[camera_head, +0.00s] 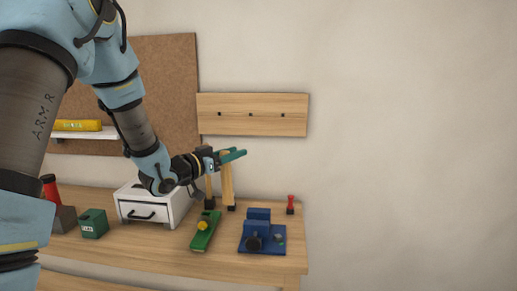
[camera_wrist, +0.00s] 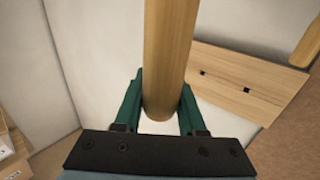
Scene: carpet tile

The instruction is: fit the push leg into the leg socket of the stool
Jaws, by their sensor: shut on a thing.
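My gripper (camera_head: 236,156) has green fingers and is shut on a light wooden leg above the workbench. In the wrist view the leg (camera_wrist: 168,55) lies between the fingers and runs up out of the picture; its near end shows between them. In the head view the held leg (camera_head: 227,181) hangs roughly upright below the fingers, with a dark piece at its lower end. A second wooden post (camera_head: 209,188) with a dark foot stands to its left; a wooden bar (camera_wrist: 309,42) also shows in the wrist view. I cannot make out the stool's seat or the leg socket.
The bench (camera_head: 150,258) carries a white drawer box (camera_head: 136,212), a green box (camera_head: 93,223), a green tool with a yellow knob (camera_head: 205,231), a blue vise-like fixture (camera_head: 262,237) and a small red item (camera_head: 290,204). A wooden board (camera_head: 252,103) with holes hangs behind.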

